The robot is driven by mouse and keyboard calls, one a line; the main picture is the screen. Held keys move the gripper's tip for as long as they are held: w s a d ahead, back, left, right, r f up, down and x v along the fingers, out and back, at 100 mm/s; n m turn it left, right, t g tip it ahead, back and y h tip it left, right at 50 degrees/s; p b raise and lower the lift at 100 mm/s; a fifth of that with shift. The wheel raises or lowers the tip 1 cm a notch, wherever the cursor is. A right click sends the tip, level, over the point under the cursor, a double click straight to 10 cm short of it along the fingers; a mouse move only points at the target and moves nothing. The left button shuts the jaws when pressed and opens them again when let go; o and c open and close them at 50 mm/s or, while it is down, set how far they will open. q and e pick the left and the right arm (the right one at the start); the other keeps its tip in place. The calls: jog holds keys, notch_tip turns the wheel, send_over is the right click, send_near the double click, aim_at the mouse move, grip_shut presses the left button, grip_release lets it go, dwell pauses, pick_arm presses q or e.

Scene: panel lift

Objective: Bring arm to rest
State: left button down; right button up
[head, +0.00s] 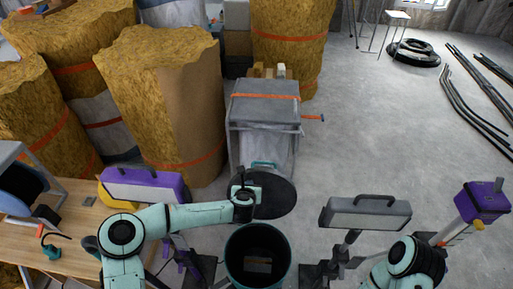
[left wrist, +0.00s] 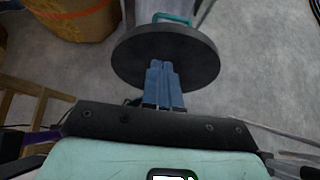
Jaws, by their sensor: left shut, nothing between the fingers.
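My left gripper (head: 246,190) hangs at the end of the left arm in the middle of the head view, over the left part of a dark round disc (head: 276,197). In the left wrist view its blue fingers (left wrist: 162,70) are together with nothing between them. The disc (left wrist: 200,62) lies beyond the fingertips, with a teal handle (left wrist: 172,18) at its far edge. I cannot tell what the disc rests on. My right arm shows at the lower right of the head view, but its gripper does not show.
An open teal bin (head: 235,262) stands at the bottom middle. A grey cabinet (head: 263,115) and large strapped bales (head: 165,95) stand behind. A wooden table (head: 75,220) is at left, a grey floor lamp (head: 365,212) at right.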

pick_arm(q)
jog(key=s+d+f+m+g+h+p, duration=0.1)
jog(key=s+d+f+m+g+h, duration=0.2)
jog(key=s+f+m, duration=1.35)
jog(key=s+a+f+m+g, duration=0.1)
jog(key=s+a+m+g, duration=0.1)
jog(key=s+m, duration=0.3)
jog(key=s+a+f+m+g+p, duration=0.1)
jog(key=s+a+f+m+g, duration=0.1)
jog(key=s, duration=1)
jog(key=s+a+f+m+g, duration=0.1)
jog(key=s+a+m+g, duration=0.2)
jog(key=s+m, duration=0.5)
jog(key=shift+s+a+f+g+h, duration=0.35)
jog(key=shift+s+g, duration=0.25)
jog(key=shift+g, duration=0.3)
pick_arm(e)
jog(key=r, duration=0.1)
jog(key=w+r, duration=0.1)
jog(key=shift+w+r, duration=0.15)
jog(key=shift+r, duration=0.2)
pick_arm(q)
jog(key=shift+w+d+m, duration=0.1)
jog(key=shift+d+m, duration=0.05)
jog(key=shift+m, duration=0.2)
